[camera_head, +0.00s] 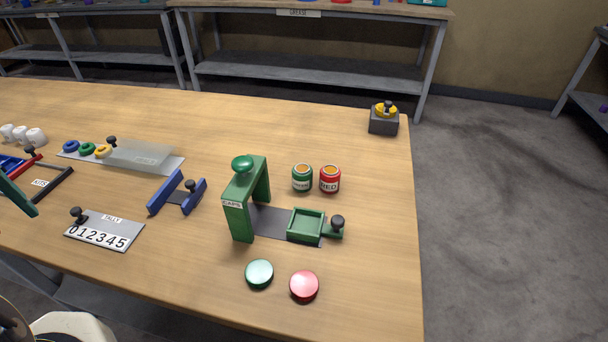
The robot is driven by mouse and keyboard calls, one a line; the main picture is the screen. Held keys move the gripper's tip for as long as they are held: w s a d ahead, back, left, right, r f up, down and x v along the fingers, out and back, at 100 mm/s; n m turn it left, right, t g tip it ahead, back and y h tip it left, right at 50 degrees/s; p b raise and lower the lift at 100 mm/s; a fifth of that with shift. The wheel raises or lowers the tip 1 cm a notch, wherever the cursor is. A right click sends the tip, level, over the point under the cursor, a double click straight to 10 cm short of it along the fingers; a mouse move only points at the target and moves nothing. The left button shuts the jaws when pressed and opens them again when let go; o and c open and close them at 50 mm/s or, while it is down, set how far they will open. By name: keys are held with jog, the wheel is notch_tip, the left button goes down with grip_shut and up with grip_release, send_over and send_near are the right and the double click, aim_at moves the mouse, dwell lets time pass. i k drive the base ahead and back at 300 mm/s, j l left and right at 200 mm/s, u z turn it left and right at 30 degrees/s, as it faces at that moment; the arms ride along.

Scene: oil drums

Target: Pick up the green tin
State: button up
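The green tin (302,180) stands upright on the wooden table, behind the green press labelled CAPS (237,222). It has a pale label and its open top shows orange-brown contents. A red tin (330,182) labelled RED stands close on its right, with little or no gap visible. A green lid (259,273) and a red lid (304,286) lie near the table's front edge. My gripper is not in view.
The press has a green sliding tray (305,226) with a black knob. A blue bracket (178,196) and a tally plate (104,232) are to the left. A dark box (384,123) stands at the back right. The table right of the tins is clear.

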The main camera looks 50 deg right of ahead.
aim_at(302, 173)
jog(key=k+l, duration=0.25)
jog(key=k, duration=0.2)
jog(key=k+l, duration=0.2)
jog(key=k, duration=0.3)
